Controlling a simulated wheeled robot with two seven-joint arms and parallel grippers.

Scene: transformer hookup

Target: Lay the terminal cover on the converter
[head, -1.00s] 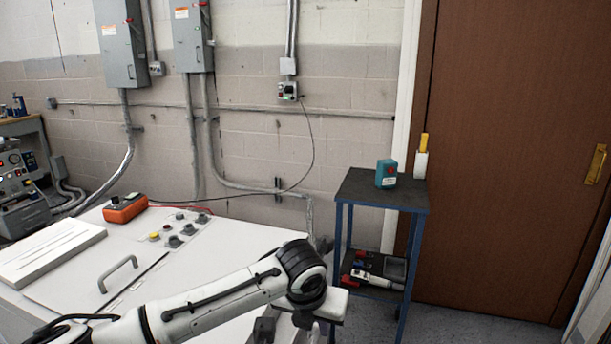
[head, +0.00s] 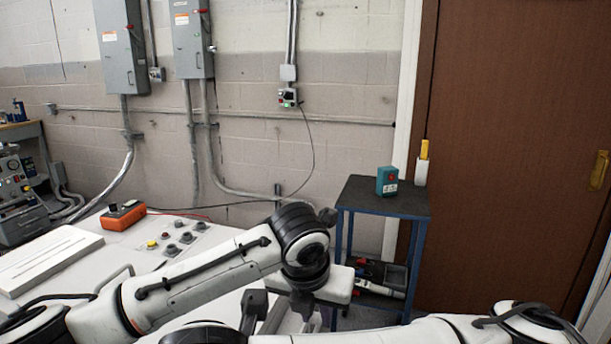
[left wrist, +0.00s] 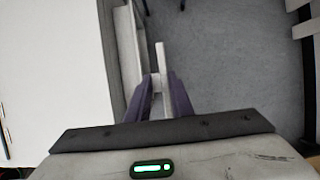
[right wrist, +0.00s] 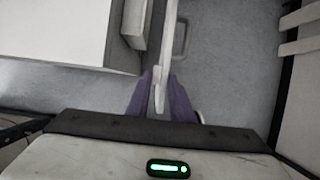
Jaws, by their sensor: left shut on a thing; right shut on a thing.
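The converter, a large white cabinet (head: 185,285), stands at lower left in the head view. Its side edge shows in the left wrist view (left wrist: 50,60) and right wrist view (right wrist: 60,30). My left gripper (left wrist: 160,82) has its purple fingers shut on a thin pale piece, probably the terminal cover (left wrist: 160,55) seen edge-on. My right gripper (right wrist: 160,78) is shut on a long pale strip, apparently the same cover (right wrist: 169,35). Both grip points lie beside the cabinet, above the floor. In the head view my arms hide the cover and fingertips.
On the cabinet are an orange meter (head: 123,215), several knobs (head: 172,250) and a white slotted panel (head: 45,258). A blue cart (head: 400,201) stands beyond my left arm with a teal box (head: 387,181) on it. Grey floor (left wrist: 225,60) lies beside the cabinet.

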